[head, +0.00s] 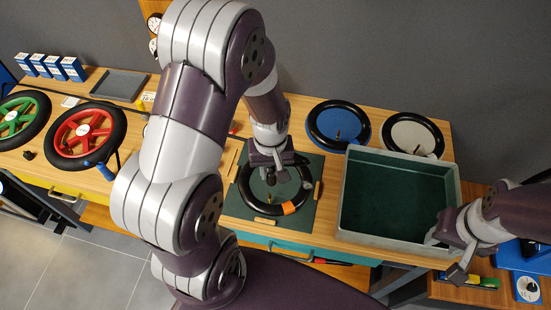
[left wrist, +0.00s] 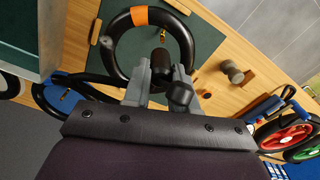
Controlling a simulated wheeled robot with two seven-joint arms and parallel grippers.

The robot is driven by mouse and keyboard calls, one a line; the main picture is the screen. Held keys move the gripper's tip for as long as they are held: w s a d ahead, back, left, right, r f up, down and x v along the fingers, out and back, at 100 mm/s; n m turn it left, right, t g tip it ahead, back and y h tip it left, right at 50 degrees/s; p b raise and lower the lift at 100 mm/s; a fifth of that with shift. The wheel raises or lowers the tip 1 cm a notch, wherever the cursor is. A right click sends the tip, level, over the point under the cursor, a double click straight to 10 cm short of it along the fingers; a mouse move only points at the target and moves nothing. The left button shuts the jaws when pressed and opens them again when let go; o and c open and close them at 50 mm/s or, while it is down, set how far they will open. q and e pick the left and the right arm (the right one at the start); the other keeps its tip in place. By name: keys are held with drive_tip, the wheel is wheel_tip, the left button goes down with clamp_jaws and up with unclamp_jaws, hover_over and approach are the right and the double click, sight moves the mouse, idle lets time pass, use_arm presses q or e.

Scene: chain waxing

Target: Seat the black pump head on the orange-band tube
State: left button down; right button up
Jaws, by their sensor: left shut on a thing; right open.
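The black tube (head: 245,197) with the orange band (head: 288,208) lies as a ring on the dark green mat (head: 240,209). In the left wrist view the orange band (left wrist: 153,16) is at the ring's far side, and a small brass stem (left wrist: 163,36) shows inside the ring. My left gripper (head: 270,172) is above the ring and shut on the black pump head (left wrist: 161,66). The pump head points toward the brass stem; whether they touch I cannot tell. A rounded black part (left wrist: 180,95) covers some of one finger. My right gripper (head: 446,256) is open and empty beside the grey bin.
The grey bin (head: 345,195) with a green floor stands right of the mat. Blue (head: 338,120) and white (head: 412,134) discs with black tubes lie behind it. Red (head: 85,135) and green (head: 15,120) wheels lie left. A grey knob (left wrist: 232,72) stands on the wood near the mat.

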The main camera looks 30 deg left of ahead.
sight(269, 185)
use_arm(q)
drive_tip(key=shift+w+a+f+b, duration=0.15)
drive_tip(key=shift+f+b, duration=0.15)
drive_tip(key=shift+f, duration=0.25)
drive_tip(key=shift+a+f+b, duration=0.25)
drive_tip(key=shift+f+b, duration=0.15)
drive_tip(key=shift+f, duration=0.1)
drive_tip(key=shift+a+f+b, duration=0.25)
drive_tip(key=shift+f+b, duration=0.15)
drive_tip(key=shift+f, duration=0.1)
drive_tip(key=f+b, duration=0.3)
drive_tip(key=shift+d, duration=0.35)
drive_tip(key=shift+a+f, duration=0.25)
drive_tip(key=shift+f, duration=0.15)
use_arm(e)
drive_tip(key=f, duration=0.2)
drive_tip(key=a+f, duration=0.1)
drive_tip(key=f, duration=0.2)
drive_tip(key=shift+w+a+f, duration=0.1)
drive_tip(key=shift+f, duration=0.25)
use_arm(q)
drive_tip(key=shift+d, duration=0.15)
drive_tip(key=shift+r, duration=0.1)
use_arm(e)
drive_tip(key=shift+r, duration=0.35)
use_arm(q)
drive_tip(key=shift+f+b, duration=0.5)
drive_tip(key=shift+f, duration=0.6)
use_arm(e)
drive_tip(key=shift+f, duration=0.75)
